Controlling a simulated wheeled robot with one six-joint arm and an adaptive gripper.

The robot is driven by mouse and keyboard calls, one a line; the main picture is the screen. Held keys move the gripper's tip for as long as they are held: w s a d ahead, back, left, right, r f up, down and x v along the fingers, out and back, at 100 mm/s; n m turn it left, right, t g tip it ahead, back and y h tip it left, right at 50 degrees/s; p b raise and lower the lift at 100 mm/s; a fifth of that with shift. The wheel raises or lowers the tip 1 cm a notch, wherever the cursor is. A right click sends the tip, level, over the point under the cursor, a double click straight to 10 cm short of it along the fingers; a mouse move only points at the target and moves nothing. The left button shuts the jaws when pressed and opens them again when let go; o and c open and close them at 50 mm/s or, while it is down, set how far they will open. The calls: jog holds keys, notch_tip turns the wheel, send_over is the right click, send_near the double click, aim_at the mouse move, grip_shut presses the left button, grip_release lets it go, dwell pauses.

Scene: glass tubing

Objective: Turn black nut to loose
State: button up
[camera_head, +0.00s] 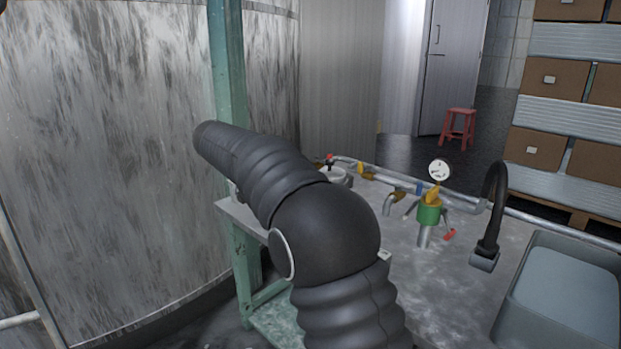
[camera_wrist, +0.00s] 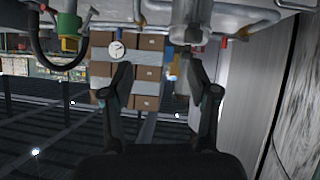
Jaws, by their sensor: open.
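My gripper (camera_wrist: 164,88) shows in the wrist view with its two dark fingers spread apart and nothing between them. A grey pipe fitting (camera_wrist: 191,42) hangs from the top of that view, just beyond the fingertips; I cannot tell whether they touch it. In the head view my arm hides the gripper. Metal tubing (camera_head: 385,177) with yellow and blue fittings runs along the back of the table. A pale round fitting with a red knob (camera_head: 331,160) sits partly behind my arm. I cannot make out the black nut for certain in either view.
The metal table (camera_head: 470,275) carries a green valve (camera_head: 429,212) with a pressure gauge (camera_head: 439,170), a black curved tap (camera_head: 494,200) and a sink (camera_head: 560,290). A large metal tank (camera_head: 100,150) stands left. Shelves with boxes (camera_head: 550,90) and a red stool (camera_head: 458,125) are behind.

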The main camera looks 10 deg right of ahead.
jog(key=w+a+f+m+h, duration=0.1)
jog(key=w+a+m+h, duration=0.1)
jog(key=w+a, duration=0.3)
jog(key=p+x, duration=0.1)
jog(key=x, duration=1.3)
jog(key=shift+t, duration=0.3)
jog(key=shift+w+f, duration=0.1)
grip_shut()
